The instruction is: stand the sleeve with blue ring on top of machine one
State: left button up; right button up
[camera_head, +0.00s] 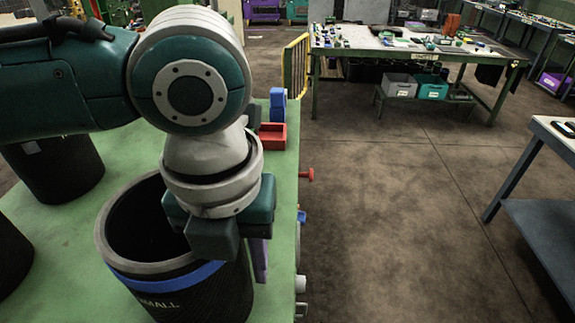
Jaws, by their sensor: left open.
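The sleeve with blue ring (180,285) is a black, open-topped cylinder with a grey rim, a blue band below it and the word "SMALL" on its side. It stands upright on a green surface at the lower left. My left gripper (236,248) points down at the sleeve's right rim and is open. It covers part of the rim, and I cannot tell whether it touches the wall. My right gripper is out of view. I cannot make out which thing is machine one.
The green surface (55,270) also holds a black sleeve (55,170) behind, another (10,260) cut off at the left edge, a red bin (272,137) and a blue object (277,105). A cluttered workbench (480,57) stands far back. The floor right of the green surface is clear.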

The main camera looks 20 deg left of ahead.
aim_at(191, 262)
pick_arm(q)
jog(key=r+b, duration=0.1)
jog(key=r, duration=1.1)
jog(key=shift+s+r+b, duration=0.15)
jog(key=shift+s+b, duration=0.05)
jog(key=shift+b, duration=0.15)
